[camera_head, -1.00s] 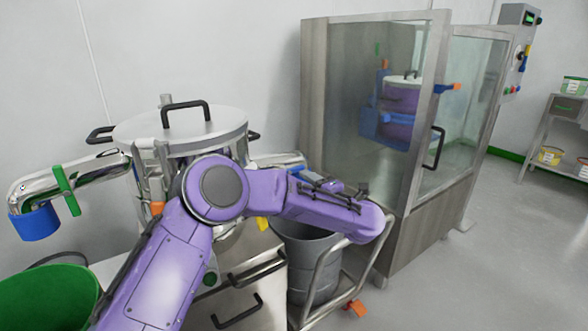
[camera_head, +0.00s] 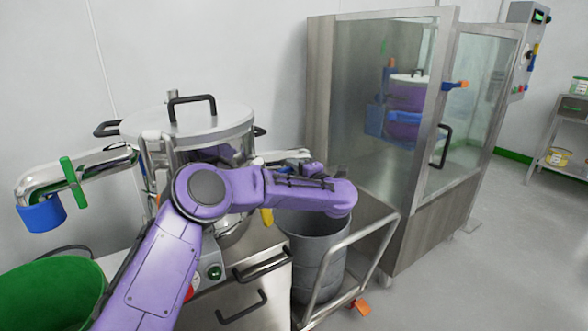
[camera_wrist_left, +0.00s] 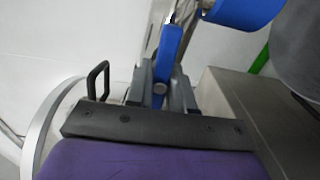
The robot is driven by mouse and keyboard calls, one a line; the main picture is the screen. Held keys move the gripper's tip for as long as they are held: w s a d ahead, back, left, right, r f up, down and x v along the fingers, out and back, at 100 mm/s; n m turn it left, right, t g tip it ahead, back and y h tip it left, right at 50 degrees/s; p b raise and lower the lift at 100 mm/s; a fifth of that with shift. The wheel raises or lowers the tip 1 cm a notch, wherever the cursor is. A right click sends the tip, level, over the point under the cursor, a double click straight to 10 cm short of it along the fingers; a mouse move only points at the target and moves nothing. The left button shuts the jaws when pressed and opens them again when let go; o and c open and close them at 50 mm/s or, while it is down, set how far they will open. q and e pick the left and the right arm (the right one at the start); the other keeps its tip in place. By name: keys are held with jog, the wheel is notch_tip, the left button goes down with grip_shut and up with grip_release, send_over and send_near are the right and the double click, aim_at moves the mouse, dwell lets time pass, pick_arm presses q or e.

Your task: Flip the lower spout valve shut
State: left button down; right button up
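The steel granulator bowl with a flat lid (camera_head: 190,122) stands left of centre in the head view. A spout leaves its right side, mostly hidden behind my purple left arm. In the left wrist view, a blue lever (camera_wrist_left: 172,48) runs down between the grey fingers of my left gripper (camera_wrist_left: 161,88). The fingers lie close on both sides of it; whether they press on it is unclear. A blue collar (camera_wrist_left: 243,10) shows at the upper right. In the head view my left gripper (camera_head: 292,158) is small and partly hidden near the bowl's right side. My right gripper is out of view.
A green-handled spout (camera_head: 72,180) with a blue collar (camera_head: 42,213) is at left, above a green bin (camera_head: 50,285). A grey drum (camera_head: 318,250) stands on a railed cart (camera_head: 345,262) below my left forearm. A glass-fronted cabinet (camera_head: 395,150) stands to the right.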

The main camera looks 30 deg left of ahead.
pick_arm(q)
jog(key=shift+r+m+p, duration=0.15)
jog(key=shift+m+p, duration=0.15)
jog(key=shift+p, duration=0.35)
jog(key=m+p, duration=0.6)
jog(key=p, duration=0.2)
jog(key=shift+r+p, duration=0.15)
jog(key=shift+p, duration=0.15)
jog(key=shift+m+p, duration=0.35)
jog(key=shift+m, duration=0.35)
jog(key=m+p, duration=0.3)
jog(key=m, duration=0.1)
jog(key=m+p, duration=0.1)
jog(key=m, duration=0.2)
jog(key=shift+f, duration=0.2)
jog(key=shift+f+m+p, duration=0.1)
jog(key=shift+m+p, duration=0.35)
jog(key=shift+m, duration=1.05)
